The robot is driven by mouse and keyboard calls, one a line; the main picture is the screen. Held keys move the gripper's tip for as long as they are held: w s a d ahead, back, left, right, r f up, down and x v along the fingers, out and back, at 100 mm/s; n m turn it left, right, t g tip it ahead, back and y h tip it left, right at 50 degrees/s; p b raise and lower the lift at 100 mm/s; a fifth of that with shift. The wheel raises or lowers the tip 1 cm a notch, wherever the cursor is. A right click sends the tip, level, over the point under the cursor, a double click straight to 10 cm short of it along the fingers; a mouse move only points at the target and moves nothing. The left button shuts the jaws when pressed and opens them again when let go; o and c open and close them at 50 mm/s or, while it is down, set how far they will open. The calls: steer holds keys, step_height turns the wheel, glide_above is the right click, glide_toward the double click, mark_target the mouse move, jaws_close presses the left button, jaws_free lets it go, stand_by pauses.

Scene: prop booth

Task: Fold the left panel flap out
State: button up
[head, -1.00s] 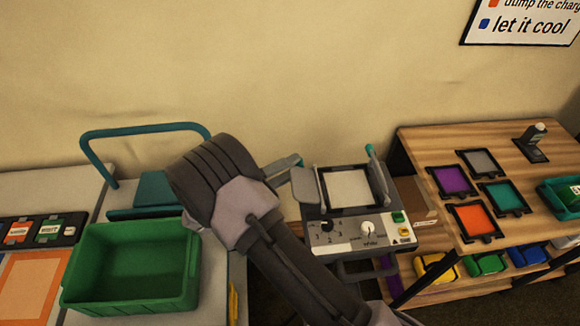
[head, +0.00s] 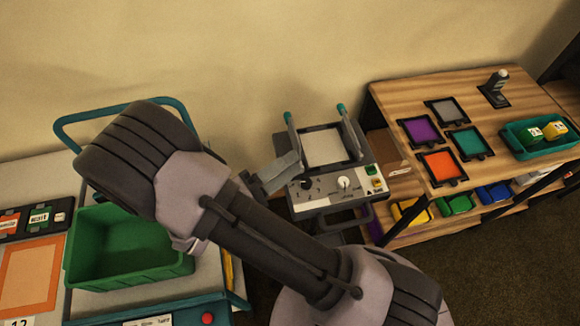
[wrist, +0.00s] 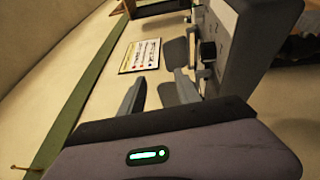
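The panel unit (head: 335,185) is a grey device with a pale square plate (head: 324,147) between two raised side flaps with teal tips. The left panel flap (head: 292,134) stands up along the plate's left edge, and the right flap (head: 351,137) stands opposite. My gripper (head: 286,166) is just left of the unit, close to the left flap; I cannot tell whether they touch. In the wrist view my gripper (wrist: 160,78) has its two fingers spread apart. The unit's grey front with a dark knob (wrist: 208,50) shows right of them. My arm hides the unit's left surroundings.
A green crate (head: 185,262) stands on the cart at left, near my arm. A wooden table (head: 400,98) at right holds coloured framed panels and a teal tray (head: 515,150). Coloured bins sit on its lower shelf. The wall (head: 250,50) is close behind.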

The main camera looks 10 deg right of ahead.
steer(key=shift+s+d+r, duration=0.1)
steer(key=shift+s, duration=0.55)
steer(key=shift+c, duration=0.4)
